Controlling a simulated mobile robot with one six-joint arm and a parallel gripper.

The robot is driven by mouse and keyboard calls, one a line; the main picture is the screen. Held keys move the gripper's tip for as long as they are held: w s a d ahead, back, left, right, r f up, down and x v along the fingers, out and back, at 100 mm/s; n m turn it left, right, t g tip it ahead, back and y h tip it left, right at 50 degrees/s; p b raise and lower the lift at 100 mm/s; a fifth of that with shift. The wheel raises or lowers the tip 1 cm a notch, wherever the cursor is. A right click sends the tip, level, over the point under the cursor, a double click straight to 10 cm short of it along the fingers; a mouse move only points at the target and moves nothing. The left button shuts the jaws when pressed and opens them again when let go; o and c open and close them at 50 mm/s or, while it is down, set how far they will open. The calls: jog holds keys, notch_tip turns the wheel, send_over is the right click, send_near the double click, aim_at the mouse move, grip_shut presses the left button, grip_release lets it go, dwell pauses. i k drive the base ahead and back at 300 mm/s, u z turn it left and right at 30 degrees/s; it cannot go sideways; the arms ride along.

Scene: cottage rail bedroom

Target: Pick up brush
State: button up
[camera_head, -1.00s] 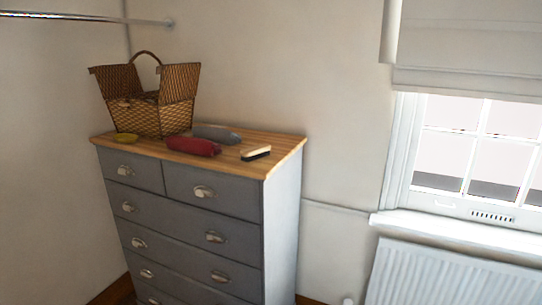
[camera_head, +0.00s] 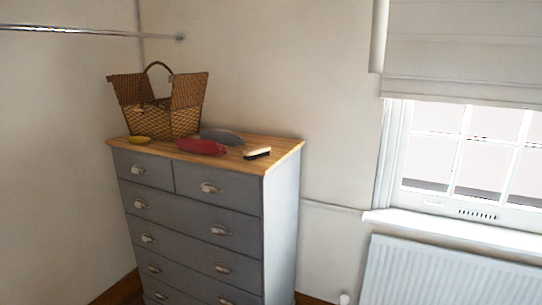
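The brush (camera_head: 257,153) lies on the wooden top of a grey chest of drawers (camera_head: 218,216), near its right front corner. It has a pale wooden back and dark bristles on its lower side. Nothing touches it that I can see. My gripper is not in view.
A red object (camera_head: 201,147) lies left of the brush, with a grey one (camera_head: 221,137) behind it. A yellow dish-like item (camera_head: 139,140) and a wicker basket (camera_head: 160,108) stand further left. A radiator (camera_head: 455,270) is under the window at right. The chest top's right end is bare.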

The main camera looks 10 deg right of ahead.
aim_at(250, 154)
jog(key=z, duration=0.2)
jog(key=k, duration=0.1)
jog(key=u, duration=0.35)
jog(key=i, duration=0.9)
jog(key=z, duration=1.35)
jog(key=k, duration=0.1)
jog(key=u, duration=3.1)
